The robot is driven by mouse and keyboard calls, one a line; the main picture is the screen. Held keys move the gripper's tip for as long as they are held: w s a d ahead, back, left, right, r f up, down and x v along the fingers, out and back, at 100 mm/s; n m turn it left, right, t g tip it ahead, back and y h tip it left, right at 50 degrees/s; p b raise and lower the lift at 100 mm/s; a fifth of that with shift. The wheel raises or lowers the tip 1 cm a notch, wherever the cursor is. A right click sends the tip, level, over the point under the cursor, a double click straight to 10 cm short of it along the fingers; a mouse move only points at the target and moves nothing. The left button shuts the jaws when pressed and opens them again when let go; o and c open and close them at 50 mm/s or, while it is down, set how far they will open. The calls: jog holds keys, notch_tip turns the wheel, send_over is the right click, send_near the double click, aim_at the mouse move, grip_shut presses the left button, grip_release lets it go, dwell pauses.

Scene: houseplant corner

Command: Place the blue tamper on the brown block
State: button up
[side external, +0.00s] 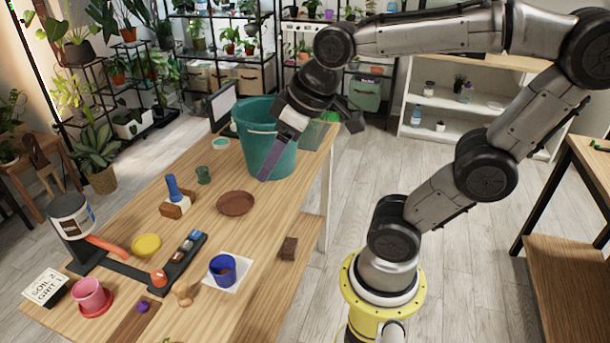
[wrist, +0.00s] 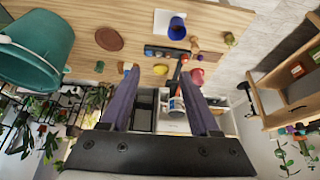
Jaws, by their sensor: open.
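The blue tamper (side external: 173,190) stands upright at the left middle of the wooden table in the side view. Its foot meets a brown wooden piece (side external: 177,208); I cannot tell whether this is its own base or a separate block. A small dark brown block (side external: 288,248) lies at the table's right side, apparently on the lower shelf. My gripper (side external: 268,176) is open and empty, above the table in front of the teal bucket, well right of the tamper. In the wrist view my two fingers (wrist: 160,75) are spread with nothing between them; the tamper is not clear there.
The teal bucket (side external: 265,145) stands at the back. A brown saucer (side external: 236,203) and green cup (side external: 203,174) lie between gripper and tamper. A blue pot (side external: 223,270), black tray (side external: 180,262), yellow dish (side external: 146,246) and pink pot (side external: 90,295) crowd the front.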

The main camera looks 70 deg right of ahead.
jog(key=s+f, duration=0.2)
jog(key=s, duration=0.3)
jog(key=shift+s+a+f, duration=0.2)
jog(key=shift+s, duration=0.15)
